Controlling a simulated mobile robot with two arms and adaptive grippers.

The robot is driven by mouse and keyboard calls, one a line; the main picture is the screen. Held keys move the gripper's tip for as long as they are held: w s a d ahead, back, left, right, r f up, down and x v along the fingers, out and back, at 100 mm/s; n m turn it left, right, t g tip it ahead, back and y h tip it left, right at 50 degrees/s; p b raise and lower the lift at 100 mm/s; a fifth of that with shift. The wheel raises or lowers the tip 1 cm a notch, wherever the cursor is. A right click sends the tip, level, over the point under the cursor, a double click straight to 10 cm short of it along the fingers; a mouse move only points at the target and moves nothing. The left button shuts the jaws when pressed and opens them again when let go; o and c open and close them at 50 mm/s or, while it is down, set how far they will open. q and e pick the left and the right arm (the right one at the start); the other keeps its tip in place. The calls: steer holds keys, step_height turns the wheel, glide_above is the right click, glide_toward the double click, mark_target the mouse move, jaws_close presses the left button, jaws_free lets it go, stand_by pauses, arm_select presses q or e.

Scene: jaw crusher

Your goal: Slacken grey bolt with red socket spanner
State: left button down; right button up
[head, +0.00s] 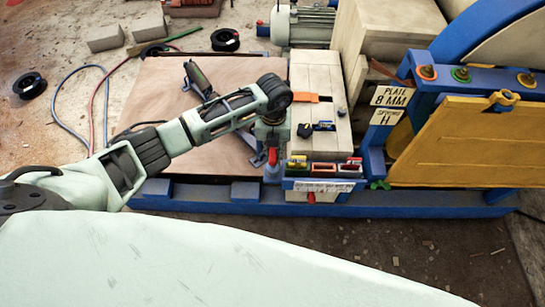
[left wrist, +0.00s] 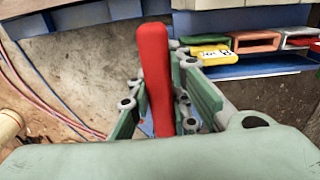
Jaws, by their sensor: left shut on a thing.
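My left gripper (head: 271,146) hangs pointing down beside the left end of the socket rack, in front of the wooden block. It is shut on the red socket spanner, whose red handle (head: 272,157) shows just below it. In the left wrist view the red handle (left wrist: 153,75) stands between the two green fingers (left wrist: 160,118); its socket end cannot be made out. Bolts sit on the blue beam at the right, on an orange (head: 427,73), a green (head: 461,75) and a red-orange washer (head: 526,80). I cannot tell which bolt is the grey one. My right gripper is out of view.
The blue rack (head: 322,185) has coloured slots and also shows in the left wrist view (left wrist: 250,70). A yellow panel (head: 465,140) hangs below the bolts. Label plates (head: 392,96), a wooden block (head: 322,85) and a grey motor (head: 303,25) stand nearby.

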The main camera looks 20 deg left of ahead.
arm_select(q)
steer(key=shift+r, duration=0.35)
steer(key=shift+r, duration=0.1)
steer(key=shift+r+p, duration=0.75)
steer(key=shift+p, duration=0.05)
steer(key=shift+r, duration=0.2)
stand_by(0.5)
